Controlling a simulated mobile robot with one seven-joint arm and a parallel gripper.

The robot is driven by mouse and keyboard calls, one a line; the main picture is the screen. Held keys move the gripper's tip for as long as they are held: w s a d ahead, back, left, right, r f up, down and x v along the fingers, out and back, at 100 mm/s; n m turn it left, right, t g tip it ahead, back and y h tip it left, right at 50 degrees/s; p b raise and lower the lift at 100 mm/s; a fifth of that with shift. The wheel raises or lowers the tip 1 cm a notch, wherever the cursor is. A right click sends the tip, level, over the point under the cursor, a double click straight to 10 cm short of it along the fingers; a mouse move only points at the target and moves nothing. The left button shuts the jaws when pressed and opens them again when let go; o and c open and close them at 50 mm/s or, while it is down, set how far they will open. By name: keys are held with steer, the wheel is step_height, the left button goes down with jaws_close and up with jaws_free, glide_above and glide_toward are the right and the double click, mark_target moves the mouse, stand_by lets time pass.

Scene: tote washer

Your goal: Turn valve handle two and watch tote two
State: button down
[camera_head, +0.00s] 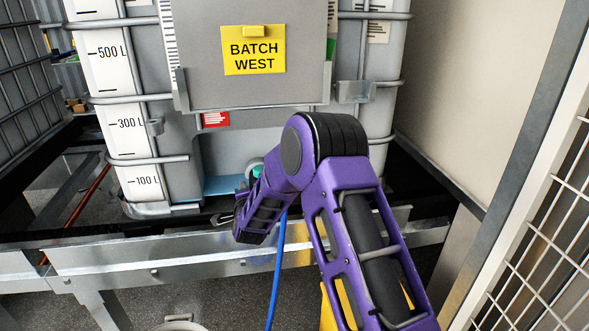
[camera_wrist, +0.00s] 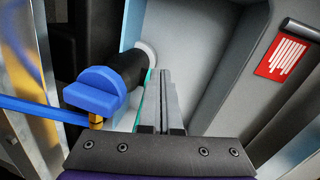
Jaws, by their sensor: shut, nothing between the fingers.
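A grey caged tote (camera_head: 235,140) with a yellow "BATCH WEST" sign (camera_head: 254,49) stands on a metal frame. No number two shows on it. In the wrist view, a blue valve handle (camera_wrist: 100,92) sits on a black valve (camera_wrist: 127,68) coming out of the tote's recess. My gripper (camera_wrist: 163,75) is shut and empty, pointing into the recess just right of the valve. It overlaps a teal part behind it; I cannot tell if they touch. In the head view my purple arm hides most of the valve area, and the fingers are not clear there.
A blue hose (camera_head: 279,265) hangs below the valve. A steel beam (camera_head: 130,265) runs along the front of the frame. A white mesh panel (camera_head: 540,240) and pale wall (camera_head: 470,90) close off the right. A red label (camera_wrist: 285,58) is on the tote.

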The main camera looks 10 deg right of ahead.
steer(key=w+r+n+g+y+p, duration=0.1)
steer(key=w+r+n+g+y, duration=0.15)
steer(key=w+n+g, duration=0.4)
steer(key=s+d+r+n+g+h+p, duration=0.1)
steer(key=d+r+n+h, duration=0.15)
steer(key=d, duration=0.55)
steer(key=s+d+r+n+g+h, duration=0.15)
steer(key=d+r+h, duration=0.25)
steer(key=d, duration=0.4)
steer(key=shift+n, duration=0.45)
steer(key=x, duration=1)
steer(key=shift+w+a+f, duration=0.1)
steer(key=shift+w+a, duration=0.1)
steer(key=shift+a, duration=0.15)
